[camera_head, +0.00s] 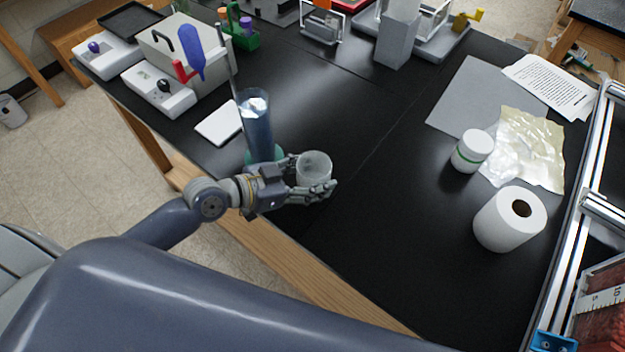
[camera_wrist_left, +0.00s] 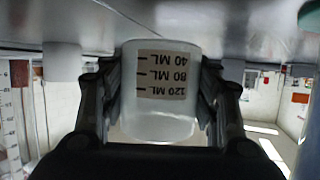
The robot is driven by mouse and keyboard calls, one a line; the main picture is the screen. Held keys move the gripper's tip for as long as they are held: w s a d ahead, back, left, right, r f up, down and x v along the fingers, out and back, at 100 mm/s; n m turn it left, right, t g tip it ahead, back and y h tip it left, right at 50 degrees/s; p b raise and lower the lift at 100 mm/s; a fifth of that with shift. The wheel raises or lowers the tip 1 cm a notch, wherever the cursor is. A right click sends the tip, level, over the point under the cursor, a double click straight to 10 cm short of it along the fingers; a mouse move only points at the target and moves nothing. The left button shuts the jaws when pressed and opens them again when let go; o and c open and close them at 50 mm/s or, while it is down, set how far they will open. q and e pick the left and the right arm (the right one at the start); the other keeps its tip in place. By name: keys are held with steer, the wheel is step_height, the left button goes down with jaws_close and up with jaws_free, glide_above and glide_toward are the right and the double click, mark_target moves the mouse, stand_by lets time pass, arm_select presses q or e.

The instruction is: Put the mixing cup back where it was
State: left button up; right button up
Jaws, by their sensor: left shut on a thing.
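The mixing cup (camera_head: 314,168) is a small translucent cup near the front edge of the black bench. In the left wrist view the cup (camera_wrist_left: 160,110) shows a label reading 40, 80 and 120 ML, upside down in that picture. My left gripper (camera_head: 318,188) is shut on the cup, with fingers on both sides of it in the left wrist view (camera_wrist_left: 158,95). Whether the cup's base touches the bench is not clear. My right gripper is not in view.
A tall clear cylinder (camera_head: 256,122) on a green base stands close left of the cup. A white pad (camera_head: 219,122) lies behind it. A white lidded jar (camera_head: 472,151) and paper roll (camera_head: 509,220) stand at right. The bench middle is clear.

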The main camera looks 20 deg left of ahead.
arm_select(q)
step_height(320, 180, down, 3)
steer(key=shift+r, duration=0.1)
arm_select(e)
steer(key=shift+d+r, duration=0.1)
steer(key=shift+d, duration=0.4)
arm_select(q)
steer(key=shift+f, duration=0.25)
steer(key=o, duration=0.9)
steer(key=shift+o, duration=0.2)
steer(key=shift+s+a+r, duration=0.1)
steer(key=shift+r, duration=0.15)
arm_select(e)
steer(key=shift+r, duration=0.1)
